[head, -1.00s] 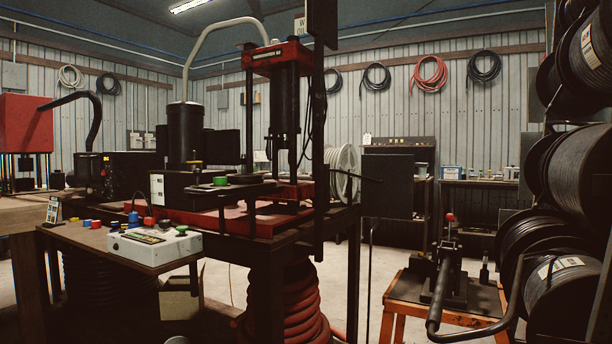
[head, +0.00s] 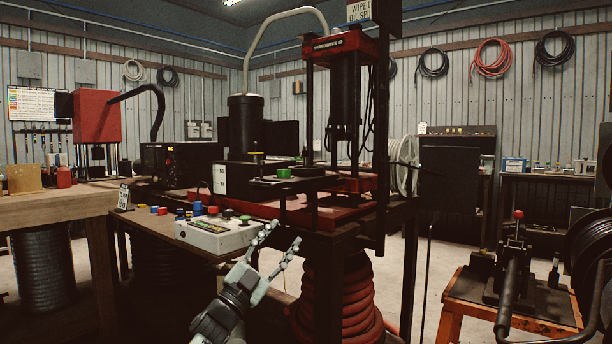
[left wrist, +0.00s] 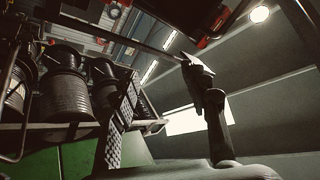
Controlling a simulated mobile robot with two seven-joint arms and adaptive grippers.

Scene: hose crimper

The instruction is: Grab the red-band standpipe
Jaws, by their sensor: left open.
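My left gripper (head: 285,233) comes up from the bottom of the head view, open and empty, its fingers pointing up and right. It is in front of the side shelf with the control box. In the left wrist view its two fingers (left wrist: 160,68) stand apart with nothing between them. A small red piece (head: 213,210) stands behind the control box beside a blue piece (head: 197,207). It may be the red-band standpipe, but it is too small to tell. The gripper is apart from it, to its lower right. My right gripper is not in view.
The white control box (head: 212,236) with coloured buttons sits on the shelf. The red-based press (head: 340,45) stands behind. An orange stand (head: 455,325) holds a lever tool at right. Spools (left wrist: 63,97) show in the left wrist view.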

